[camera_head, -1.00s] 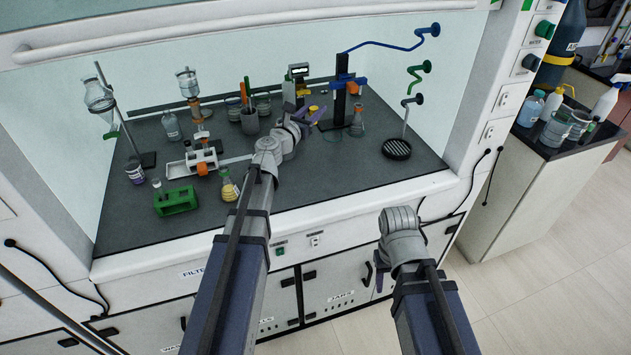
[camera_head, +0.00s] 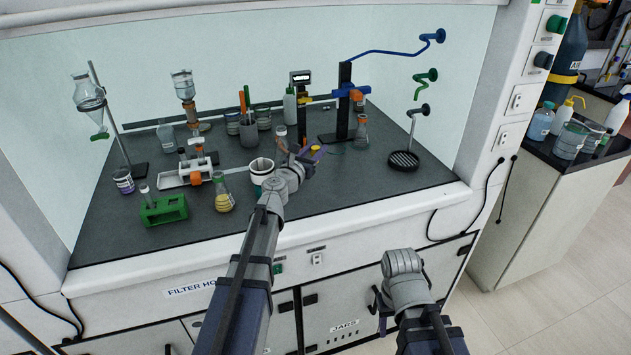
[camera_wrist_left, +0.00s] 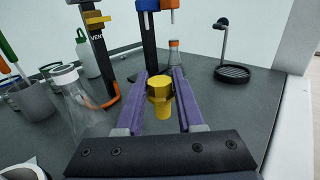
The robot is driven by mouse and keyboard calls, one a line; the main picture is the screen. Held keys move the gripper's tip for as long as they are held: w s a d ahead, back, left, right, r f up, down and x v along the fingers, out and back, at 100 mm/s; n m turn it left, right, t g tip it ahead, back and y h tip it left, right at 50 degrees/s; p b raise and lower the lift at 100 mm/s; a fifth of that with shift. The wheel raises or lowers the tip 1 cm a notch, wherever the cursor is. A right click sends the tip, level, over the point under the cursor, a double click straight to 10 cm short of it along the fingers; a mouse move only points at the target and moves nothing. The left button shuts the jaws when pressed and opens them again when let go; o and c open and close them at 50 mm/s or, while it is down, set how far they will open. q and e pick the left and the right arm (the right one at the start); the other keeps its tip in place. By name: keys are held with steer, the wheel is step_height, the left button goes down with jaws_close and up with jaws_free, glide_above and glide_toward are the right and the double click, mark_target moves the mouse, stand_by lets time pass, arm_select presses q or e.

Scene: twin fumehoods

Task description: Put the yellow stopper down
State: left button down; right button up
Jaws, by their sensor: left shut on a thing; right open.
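The yellow stopper (camera_head: 315,148) is between the purple fingers of my left gripper (camera_head: 309,156), over the dark worktop in the hood. The left wrist view shows the yellow stopper (camera_wrist_left: 160,93) clearly, upright with its wider end up, and the left gripper (camera_wrist_left: 160,88) shut on it. Its underside points at the worktop, and I cannot tell the exact height. My right gripper (camera_head: 379,303) is outside the hood, in front of the cabinet doors, mostly hidden behind its own wrist; it holds nothing I can see.
A white-rimmed container (camera_head: 262,163) stands just left of my left wrist. A clear flask (camera_wrist_left: 82,103) stands left of the gripper, and an orange-banded flask (camera_head: 361,130) behind it. A round black grate (camera_head: 403,161) is at the right. The worktop (camera_head: 357,180) between is bare.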

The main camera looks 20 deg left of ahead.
arm_select(q)
steer(key=shift+f+b, duration=3.7)
steer(key=shift+f, duration=0.5)
steer(key=shift+f, duration=0.15)
steer(key=c, duration=0.5)
jaws_free()
steer(key=shift+r, duration=0.25)
steer(key=s, duration=0.4)
steer(key=s+a, duration=0.1)
steer(key=s, duration=0.3)
steer(key=s+a, duration=0.1)
steer(key=s, duration=0.2)
steer(key=shift+s+a+f, duration=0.1)
steer(key=shift+s+a, duration=0.05)
steer(key=shift+s, duration=0.25)
